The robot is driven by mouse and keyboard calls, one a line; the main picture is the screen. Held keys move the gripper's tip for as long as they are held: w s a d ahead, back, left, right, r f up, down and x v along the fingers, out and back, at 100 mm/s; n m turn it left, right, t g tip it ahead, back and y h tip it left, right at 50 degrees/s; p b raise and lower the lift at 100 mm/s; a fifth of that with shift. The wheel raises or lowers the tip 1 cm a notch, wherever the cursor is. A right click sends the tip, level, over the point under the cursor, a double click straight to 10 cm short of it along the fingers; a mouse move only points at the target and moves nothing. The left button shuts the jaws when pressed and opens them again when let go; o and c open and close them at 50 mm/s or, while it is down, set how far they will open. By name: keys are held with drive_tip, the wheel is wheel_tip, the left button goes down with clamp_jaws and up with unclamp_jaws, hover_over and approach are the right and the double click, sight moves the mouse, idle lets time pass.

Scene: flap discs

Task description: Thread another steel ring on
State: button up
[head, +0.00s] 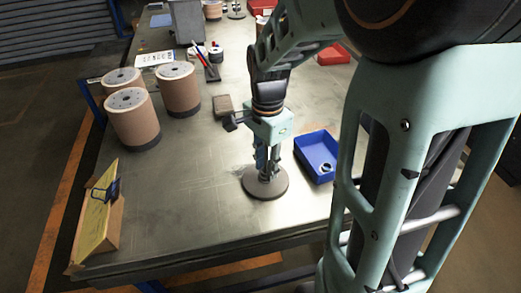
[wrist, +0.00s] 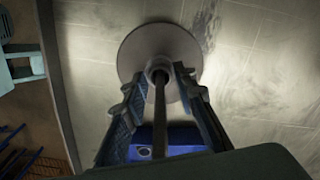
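A round grey base plate (head: 265,184) with an upright dark rod stands on the table near its front. In the wrist view the base plate (wrist: 135,45) lies beyond my fingertips, and the rod (wrist: 160,110) runs between my fingers. A small grey steel ring or collar (wrist: 153,66) surrounds the rod low down, between the fingertips. My gripper (head: 266,168) points down over the base, its fingers apart on either side of the rod. It also shows in the wrist view (wrist: 160,72). I cannot tell whether the fingertips touch the collar.
A blue bin (head: 317,156) stands just right of the base; a small ring-like item (wrist: 144,152) shows in it. Several brown drums (head: 132,118) stand at the left.

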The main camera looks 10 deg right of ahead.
drive_tip(key=o, duration=0.3)
drive_tip(key=shift+r, duration=0.1)
wheel_tip(320, 180, up, 12)
drive_tip(key=shift+f, duration=0.1)
idle(0.4)
wheel_tip(320, 180, up, 4)
drive_tip(key=p, duration=0.3)
drive_tip(key=shift+p, duration=0.4)
